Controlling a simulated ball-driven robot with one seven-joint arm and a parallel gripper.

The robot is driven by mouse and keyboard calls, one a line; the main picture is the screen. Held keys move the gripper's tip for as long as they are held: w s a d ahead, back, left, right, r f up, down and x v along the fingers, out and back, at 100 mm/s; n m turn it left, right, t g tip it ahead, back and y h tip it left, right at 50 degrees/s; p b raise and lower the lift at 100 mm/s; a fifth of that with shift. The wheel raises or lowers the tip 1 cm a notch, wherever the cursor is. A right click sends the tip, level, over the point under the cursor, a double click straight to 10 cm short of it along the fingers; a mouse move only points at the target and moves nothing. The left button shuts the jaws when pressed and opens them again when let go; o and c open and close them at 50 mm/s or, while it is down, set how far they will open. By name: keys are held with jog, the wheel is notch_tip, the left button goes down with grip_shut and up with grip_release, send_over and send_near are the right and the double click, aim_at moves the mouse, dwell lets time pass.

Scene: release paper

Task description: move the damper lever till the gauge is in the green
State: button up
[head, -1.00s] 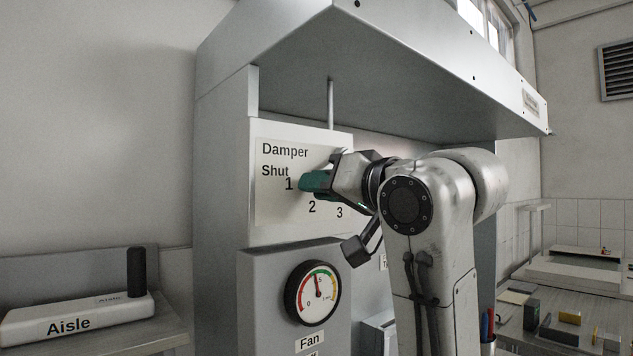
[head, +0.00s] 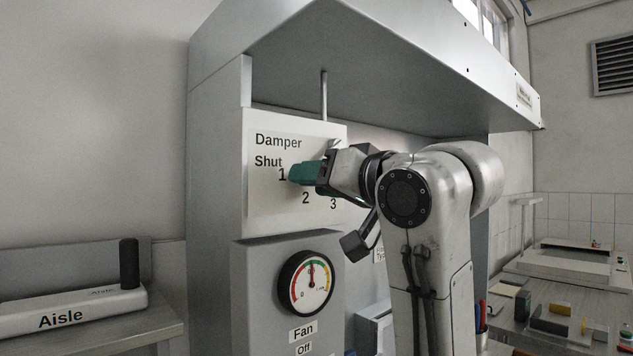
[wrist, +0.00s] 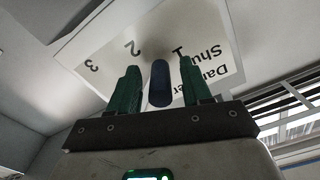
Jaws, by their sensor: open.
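The damper panel (head: 260,206) is a white plate marked Damper, Shut, 1, 2 and 3. My gripper (head: 296,173) has its green fingers at the panel, just right of the 1. In the wrist view my gripper (wrist: 158,68) is open, with the dark blue lever knob (wrist: 160,85) between the fingers. Gaps show on both sides of the knob. The lever is hidden behind the fingers in the head view. The round gauge (head: 306,283) below has a red, green and yellow scale. Its needle points about straight up, at or beside the green; the exact mark is too small to tell.
The hood (head: 400,75) overhangs my arm, with a thin rod (head: 324,97) down to the panel. The gauge box (head: 255,290) juts out below, with Fan and Off labels. An Aisle block (head: 70,312) lies on a left shelf. A cluttered bench (head: 510,325) is at right.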

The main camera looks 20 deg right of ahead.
jog(key=b+v, duration=0.2)
jog(key=v, duration=0.8)
jog(key=shift+s+b, duration=0.25)
jog(key=shift+b, duration=0.15)
jog(key=shift+d, duration=0.1)
